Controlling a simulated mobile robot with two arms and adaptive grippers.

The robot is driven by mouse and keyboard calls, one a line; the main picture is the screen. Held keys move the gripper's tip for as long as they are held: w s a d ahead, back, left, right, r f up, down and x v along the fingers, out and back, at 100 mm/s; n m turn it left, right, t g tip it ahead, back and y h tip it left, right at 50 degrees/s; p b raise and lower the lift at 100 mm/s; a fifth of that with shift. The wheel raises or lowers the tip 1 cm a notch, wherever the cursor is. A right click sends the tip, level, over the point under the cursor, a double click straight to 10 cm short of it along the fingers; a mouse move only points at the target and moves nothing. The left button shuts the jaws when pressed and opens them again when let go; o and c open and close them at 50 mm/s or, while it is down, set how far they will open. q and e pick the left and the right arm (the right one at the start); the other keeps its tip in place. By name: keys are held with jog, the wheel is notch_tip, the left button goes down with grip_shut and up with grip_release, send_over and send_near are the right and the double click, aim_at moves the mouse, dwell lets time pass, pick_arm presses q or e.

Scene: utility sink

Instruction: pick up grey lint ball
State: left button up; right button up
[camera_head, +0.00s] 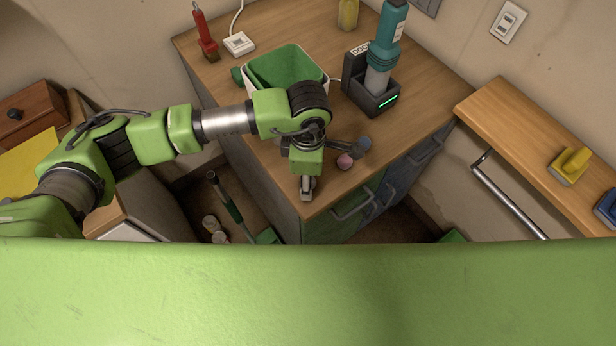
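The grey lint ball (363,144) sits on the wooden countertop near its front right edge. A pink ball (345,161) lies just in front of it, to its lower left. My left gripper (328,168) is low over the front corner of the counter, left of both balls. Its fingers are spread apart, one toward the front edge and one toward the grey ball. The far finger's tip appears very close to the grey ball; I cannot tell whether they touch. Nothing is visibly held. My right gripper is out of view.
A green bin (288,66) stands behind my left arm. A teal hand vacuum (386,45) stands in a dark dock (362,92) at the back right. A red tool (205,38) and white socket block (239,44) are at the back left. A wooden shelf (540,140) is at the right.

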pick_arm(q)
jog(key=c, duration=0.8)
